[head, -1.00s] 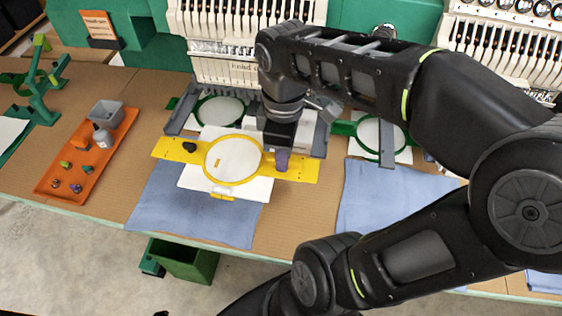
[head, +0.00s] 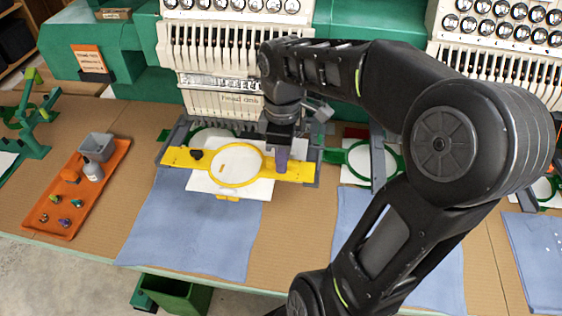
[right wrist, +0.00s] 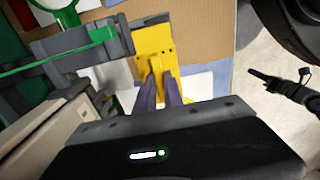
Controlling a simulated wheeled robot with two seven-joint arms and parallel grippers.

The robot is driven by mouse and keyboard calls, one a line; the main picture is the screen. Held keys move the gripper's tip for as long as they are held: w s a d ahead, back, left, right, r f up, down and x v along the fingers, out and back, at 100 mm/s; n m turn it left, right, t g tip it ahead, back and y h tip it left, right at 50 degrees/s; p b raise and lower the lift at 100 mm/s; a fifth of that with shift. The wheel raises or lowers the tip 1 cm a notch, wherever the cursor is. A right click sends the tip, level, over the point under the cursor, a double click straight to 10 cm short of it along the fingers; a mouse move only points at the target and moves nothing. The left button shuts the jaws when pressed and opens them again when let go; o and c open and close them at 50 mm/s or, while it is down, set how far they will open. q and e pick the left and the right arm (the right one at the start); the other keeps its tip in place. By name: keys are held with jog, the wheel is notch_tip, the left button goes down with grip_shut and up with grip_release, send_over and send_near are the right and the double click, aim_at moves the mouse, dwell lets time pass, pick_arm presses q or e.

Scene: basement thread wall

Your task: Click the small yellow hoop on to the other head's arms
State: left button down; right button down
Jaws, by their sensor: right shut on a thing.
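The yellow hoop (head: 183,158) is a flat round ring with a plate on each side and white cloth in it. A dark knob sits on its left plate. My right gripper (head: 281,166) is shut on its right plate; the purple fingers also show against the yellow plate (right wrist: 152,45) in the right wrist view. The hoop is at the front of the head (head: 225,103), close to its grey left arm (head: 176,138) and grey right arm (head: 311,152). Whether it touches or is seated on the arms I cannot tell. My left gripper is not in view.
A green hoop (head: 356,146) with white cloth is on the neighbouring head at the right. Another green hoop behind the yellow one is partly covered. An orange tray (head: 58,217) with small items is at the left. Blue cloths (head: 190,230) lie in front.

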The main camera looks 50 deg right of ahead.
jog(key=shift+f, duration=0.1)
dwell(0.6)
jog(key=c, duration=1.4)
grip_release()
